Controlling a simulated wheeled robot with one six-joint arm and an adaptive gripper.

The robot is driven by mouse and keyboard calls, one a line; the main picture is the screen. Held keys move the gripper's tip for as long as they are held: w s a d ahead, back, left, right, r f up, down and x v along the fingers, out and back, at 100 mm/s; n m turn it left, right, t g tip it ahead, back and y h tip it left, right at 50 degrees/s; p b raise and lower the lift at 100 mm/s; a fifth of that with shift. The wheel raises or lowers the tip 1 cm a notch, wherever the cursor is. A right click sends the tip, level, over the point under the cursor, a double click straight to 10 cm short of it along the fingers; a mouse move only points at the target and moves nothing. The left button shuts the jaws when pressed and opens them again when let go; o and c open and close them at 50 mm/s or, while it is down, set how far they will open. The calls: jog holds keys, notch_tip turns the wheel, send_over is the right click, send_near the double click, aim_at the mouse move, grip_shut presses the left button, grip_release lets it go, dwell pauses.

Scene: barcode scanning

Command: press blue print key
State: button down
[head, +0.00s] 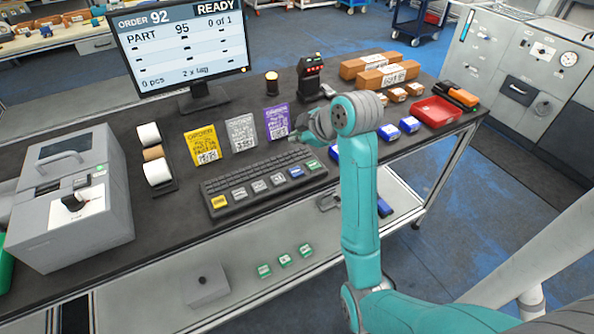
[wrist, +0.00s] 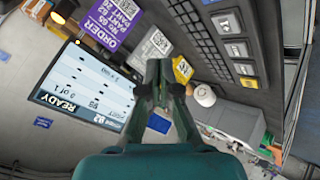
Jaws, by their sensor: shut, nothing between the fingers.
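The dark keyboard (head: 265,178) lies on the bench with a front row of coloured keys. The blue key (head: 296,171) is near the right end of that row, between a grey key and the green key (head: 313,164). My gripper (head: 300,138) is above and behind the keyboard's right part, near the purple card, apart from the blue key. In the wrist view my gripper (wrist: 159,68) is shut and empty. Part of the keyboard (wrist: 207,48) shows there at the upper right with grey keys; I cannot make out the blue key in that view.
Yellow (head: 201,146), grey (head: 241,133) and purple (head: 277,121) order cards stand behind the keyboard. The monitor (head: 180,50) reads READY. A grey printer (head: 75,200) stands left. A red tray (head: 436,111) and small blue boxes (head: 409,125) lie right of my arm.

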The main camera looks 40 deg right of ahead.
aim_at(297, 173)
jog(key=shift+f, duration=4.45)
jog(key=shift+f, duration=0.1)
jog(key=shift+f, duration=0.25)
jog(key=shift+f, duration=0.45)
jog(key=shift+r, duration=0.85)
